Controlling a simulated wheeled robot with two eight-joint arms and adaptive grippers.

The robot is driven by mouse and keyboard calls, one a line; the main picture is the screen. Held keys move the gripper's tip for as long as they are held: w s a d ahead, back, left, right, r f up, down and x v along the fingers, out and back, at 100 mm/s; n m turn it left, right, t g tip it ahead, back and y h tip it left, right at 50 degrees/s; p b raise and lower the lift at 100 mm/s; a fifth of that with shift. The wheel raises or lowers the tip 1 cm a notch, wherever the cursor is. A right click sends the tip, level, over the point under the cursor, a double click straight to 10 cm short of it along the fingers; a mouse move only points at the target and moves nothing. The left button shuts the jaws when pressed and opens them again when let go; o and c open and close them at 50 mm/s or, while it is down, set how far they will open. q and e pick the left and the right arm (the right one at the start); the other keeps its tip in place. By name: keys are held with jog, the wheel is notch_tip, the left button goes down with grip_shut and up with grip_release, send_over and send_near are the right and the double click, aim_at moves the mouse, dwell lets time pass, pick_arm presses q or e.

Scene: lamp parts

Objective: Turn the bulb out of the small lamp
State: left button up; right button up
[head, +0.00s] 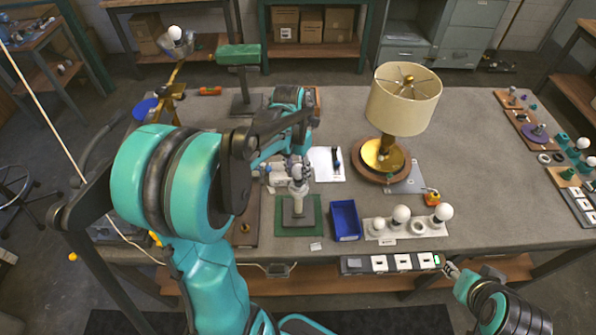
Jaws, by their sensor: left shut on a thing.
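The small lamp (298,205) has a pale stem on a square grey base and stands upright on a green mat (318,228) near the middle of the table. Its white bulb (297,173) shows only in part at the top of the stem. My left gripper (298,166) comes down from above and is shut on the bulb, its fingers hiding much of it. My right gripper (450,268) is at the lower right, beyond the table's front edge and away from the lamp. It is too small to tell whether it is open.
A blue bin (346,220) stands right of the mat, beside a white holder (389,235) with several round bulbs. A switch strip (390,263) lies along the front edge. A large shaded lamp (404,100) stands behind. A brass lamp (171,88) stands at the left.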

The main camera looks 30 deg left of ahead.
aim_at(298, 168)
pick_arm(q)
jog(key=shift+r, duration=0.1)
jog(key=shift+r+p, duration=1.2)
jog(key=shift+r, duration=0.35)
jog(key=shift+r+p, duration=1.5)
jog(key=shift+r, duration=0.5)
